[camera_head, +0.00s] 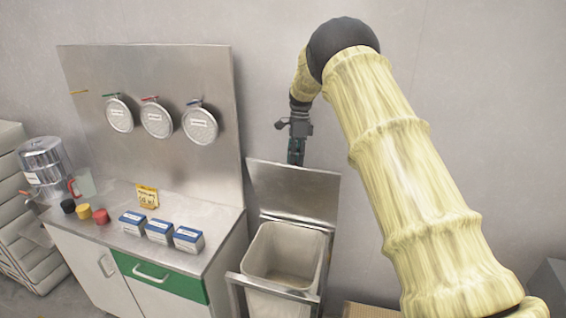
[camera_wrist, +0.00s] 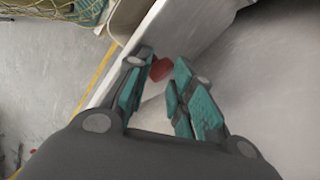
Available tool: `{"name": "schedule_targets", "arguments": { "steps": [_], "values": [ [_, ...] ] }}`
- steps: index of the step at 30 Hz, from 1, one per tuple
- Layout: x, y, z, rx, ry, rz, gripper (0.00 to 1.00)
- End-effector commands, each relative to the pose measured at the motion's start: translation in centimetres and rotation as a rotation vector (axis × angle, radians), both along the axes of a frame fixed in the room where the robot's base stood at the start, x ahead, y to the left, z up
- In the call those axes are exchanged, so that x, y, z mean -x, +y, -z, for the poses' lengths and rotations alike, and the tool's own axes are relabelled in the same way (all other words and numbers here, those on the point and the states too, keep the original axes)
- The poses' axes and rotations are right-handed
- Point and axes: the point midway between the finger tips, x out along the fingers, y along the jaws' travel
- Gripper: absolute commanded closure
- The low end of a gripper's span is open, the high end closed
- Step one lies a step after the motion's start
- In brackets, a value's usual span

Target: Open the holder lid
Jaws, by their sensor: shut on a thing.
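The holder lid (camera_head: 293,190) is a flat grey metal panel standing raised and tilted back behind the open holder. The holder is a metal frame around a pale bin (camera_head: 284,255), and its inside shows from above. My gripper (camera_head: 296,157) is at the lid's upper edge, reaching down from above. In the wrist view my gripper (camera_wrist: 162,64) has its teal fingers closed around a small red piece (camera_wrist: 160,69) by the edge of a pale panel (camera_wrist: 225,65), which seems to be the lid. The fingers partly hide the red piece.
Blue-and-white boxes (camera_head: 160,230) and coloured knobs stand on the counter. A wall is close behind the lid.

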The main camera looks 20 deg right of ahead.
Motion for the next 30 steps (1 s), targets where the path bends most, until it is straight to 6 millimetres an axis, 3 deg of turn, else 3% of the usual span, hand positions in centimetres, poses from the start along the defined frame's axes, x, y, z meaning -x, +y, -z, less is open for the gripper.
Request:
{"name": "schedule_targets", "arguments": {
  "steps": [1,15,16,19,23,26,30],
  "values": [
    [0.4,-0.7,2.2,0.004,0.013,0.004,1.0],
    [0.5,-1.5,2.5,0.002,0.017,0.011,1.0],
    [0.4,-1.5,2.5,0.002,0.017,0.011,0.72],
    [0.5,-1.6,2.4,0.003,0.017,0.012,0.54],
    [0.7,-1.8,2.2,0.004,0.016,0.013,0.37],
    [0.7,-1.8,2.2,0.004,0.015,0.013,0.31],
    [0.6,-1.6,2.0,0.004,0.014,0.011,0.39]
  ]
}}
